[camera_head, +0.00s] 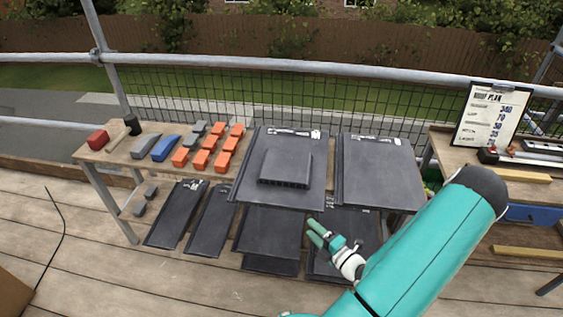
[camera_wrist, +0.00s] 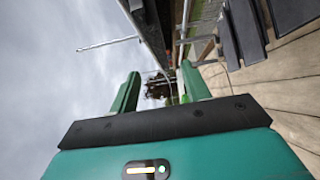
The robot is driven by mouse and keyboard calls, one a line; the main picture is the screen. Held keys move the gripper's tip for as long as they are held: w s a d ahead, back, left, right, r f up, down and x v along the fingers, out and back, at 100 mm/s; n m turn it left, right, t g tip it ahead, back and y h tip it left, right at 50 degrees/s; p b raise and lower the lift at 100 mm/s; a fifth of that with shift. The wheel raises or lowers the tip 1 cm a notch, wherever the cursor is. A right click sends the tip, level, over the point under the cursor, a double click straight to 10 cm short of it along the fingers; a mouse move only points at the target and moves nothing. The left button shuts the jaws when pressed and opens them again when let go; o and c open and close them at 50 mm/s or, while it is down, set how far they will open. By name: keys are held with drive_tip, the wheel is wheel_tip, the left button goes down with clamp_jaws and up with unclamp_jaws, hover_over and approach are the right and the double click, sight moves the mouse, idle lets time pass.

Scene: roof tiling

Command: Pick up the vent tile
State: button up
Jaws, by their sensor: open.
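The vent tile (camera_head: 247,185) is a dark grey slab with a raised, slotted box on its middle. It lies on the left part of the tile stand in the head view. My gripper (camera_head: 312,232) is in front of and below the stand, at the lower right of the vent tile and apart from it. In the wrist view its two green fingers (camera_wrist: 160,80) are spread with nothing between them. The vent tile cannot be made out for sure in the wrist view.
A plain dark tile (camera_head: 378,172) lies right of the vent tile. More dark tiles (camera_head: 270,232) lean or lie below. A clipboard (camera_head: 491,115) stands on the right bench.

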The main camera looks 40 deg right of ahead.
sight(291, 209)
drive_tip(key=w, duration=1.3)
drive_tip(key=shift+w+d+r, duration=0.2)
drive_tip(key=shift+w+d, duration=0.15)
drive_tip(key=shift+c, duration=0.5)
clamp_jaws()
drive_tip(key=shift+r, duration=0.1)
idle(0.4)
